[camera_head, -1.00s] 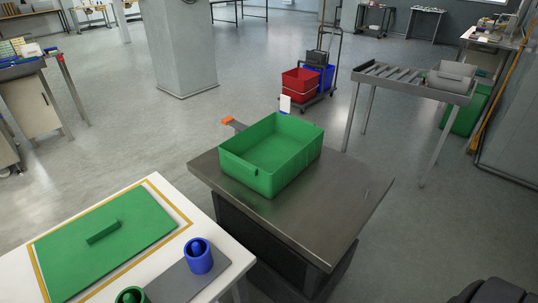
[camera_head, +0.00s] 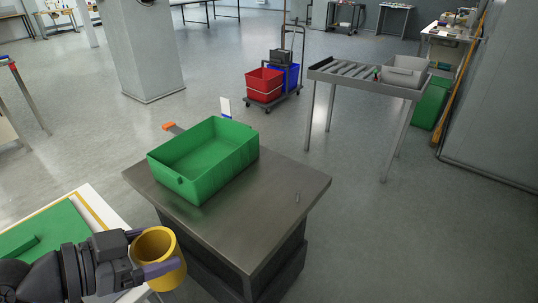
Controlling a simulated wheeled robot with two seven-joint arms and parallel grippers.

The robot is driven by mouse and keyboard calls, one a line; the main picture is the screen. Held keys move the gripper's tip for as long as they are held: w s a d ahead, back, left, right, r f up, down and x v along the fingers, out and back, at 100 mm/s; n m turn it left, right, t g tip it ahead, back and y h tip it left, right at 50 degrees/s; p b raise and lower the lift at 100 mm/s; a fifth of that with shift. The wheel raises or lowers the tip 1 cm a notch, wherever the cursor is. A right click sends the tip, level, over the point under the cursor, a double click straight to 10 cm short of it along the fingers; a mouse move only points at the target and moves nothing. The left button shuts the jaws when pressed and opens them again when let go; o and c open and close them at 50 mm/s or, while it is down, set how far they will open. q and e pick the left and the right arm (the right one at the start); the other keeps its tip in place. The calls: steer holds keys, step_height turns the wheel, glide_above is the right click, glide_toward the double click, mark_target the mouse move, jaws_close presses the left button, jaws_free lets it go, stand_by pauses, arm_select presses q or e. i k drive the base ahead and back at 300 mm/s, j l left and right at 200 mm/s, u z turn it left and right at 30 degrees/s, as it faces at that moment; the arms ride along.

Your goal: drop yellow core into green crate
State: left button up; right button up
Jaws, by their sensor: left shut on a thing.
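The yellow core (camera_head: 172,275), a short hollow cylinder, is at the bottom left of the head view. My left gripper (camera_head: 150,254) comes in from the left and is shut on its wall, with purple-grey fingers at the core. The core is held near the right edge of the white table. The green crate (camera_head: 183,187) stands open and empty-looking on the grey metal table, up and to the right of the core and apart from it. My right gripper is not in view.
The grey metal table (camera_head: 250,223) has free room right of the crate. A white table with a green mat (camera_head: 62,222) is at lower left. A cart with red (camera_head: 264,84) and blue bins and a roller stand (camera_head: 360,77) stand farther back.

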mark_target(204, 166)
steer(key=i+l+z, duration=0.15)
steer(key=l+z, duration=0.25)
steer(key=i+l+z, duration=0.2)
steer(key=z, duration=0.2)
steer(key=i+l+z, duration=0.2)
steer(key=z, duration=0.15)
steer(key=i+l+z, duration=0.2)
steer(key=z, duration=0.2)
steer(key=i+u, duration=0.15)
steer(key=i, duration=0.45)
steer(key=i+u, duration=0.2)
steer(key=i, duration=0.4)
steer(key=i+l+u, duration=0.15)
steer(key=i, duration=0.45)
steer(key=i+u, duration=0.3)
steer(key=u, duration=0.2)
steer(key=i+u, duration=0.45)
steer(key=i+l+u, duration=0.1)
steer(key=u, duration=0.4)
steer(key=i+l+u, duration=0.35)
steer(key=u, duration=0.15)
steer(key=i+j+u, duration=0.6)
steer(key=u, duration=0.25)
steer(key=i+u, duration=0.4)
steer(key=i+j, duration=0.15)
steer(key=i, duration=0.1)
